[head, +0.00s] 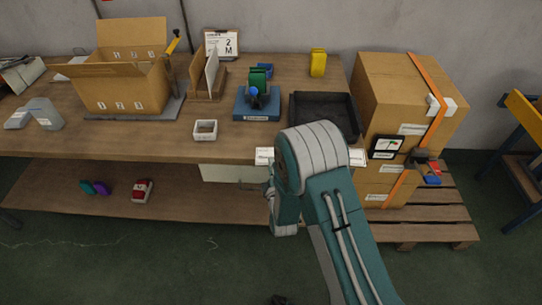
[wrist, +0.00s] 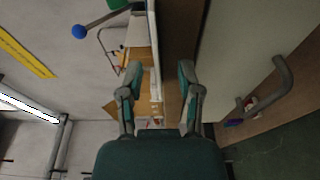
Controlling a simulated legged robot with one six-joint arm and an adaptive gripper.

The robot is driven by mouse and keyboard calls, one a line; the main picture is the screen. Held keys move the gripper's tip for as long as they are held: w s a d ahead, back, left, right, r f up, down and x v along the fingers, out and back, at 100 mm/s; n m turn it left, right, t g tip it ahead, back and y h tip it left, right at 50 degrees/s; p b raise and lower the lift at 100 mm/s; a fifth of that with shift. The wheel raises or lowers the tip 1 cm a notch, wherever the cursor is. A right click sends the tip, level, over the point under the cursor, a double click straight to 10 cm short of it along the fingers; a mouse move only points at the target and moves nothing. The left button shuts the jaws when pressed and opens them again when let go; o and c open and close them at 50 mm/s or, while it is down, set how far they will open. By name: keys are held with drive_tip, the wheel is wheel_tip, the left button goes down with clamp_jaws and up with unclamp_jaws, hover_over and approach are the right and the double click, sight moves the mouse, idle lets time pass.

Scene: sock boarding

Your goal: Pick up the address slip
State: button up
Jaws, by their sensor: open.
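I cannot tell for certain which paper is the address slip. A white paper (head: 212,68) stands upright in a wooden holder (head: 206,94) at the back of the bench. In the wrist view, my gripper (wrist: 160,76) is open and empty, its two fingers spread apart. The bench edge and the pale drawer front show beyond the fingers. In the head view, my arm covers part of the bench front, and the gripper is mostly hidden behind it, low in front of the bench and away from the wooden holder.
An open cardboard box (head: 122,92), a white square dish (head: 205,130), a blue stand (head: 257,104) and a black tray (head: 325,116) are on the bench (head: 165,141). A drawer handle (wrist: 278,84) juts out near my gripper. Stacked boxes (head: 398,90) stand right on a pallet (head: 435,232).

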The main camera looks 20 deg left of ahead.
drive_tip(key=shift+w+a, duration=0.1)
drive_tip(key=shift+w, duration=0.3)
drive_tip(key=shift+a, duration=0.1)
clamp_jaws()
drive_tip(key=s+d+r, duration=0.4)
drive_tip(key=d+r, duration=0.9)
drive_tip(key=shift+d, duration=0.25)
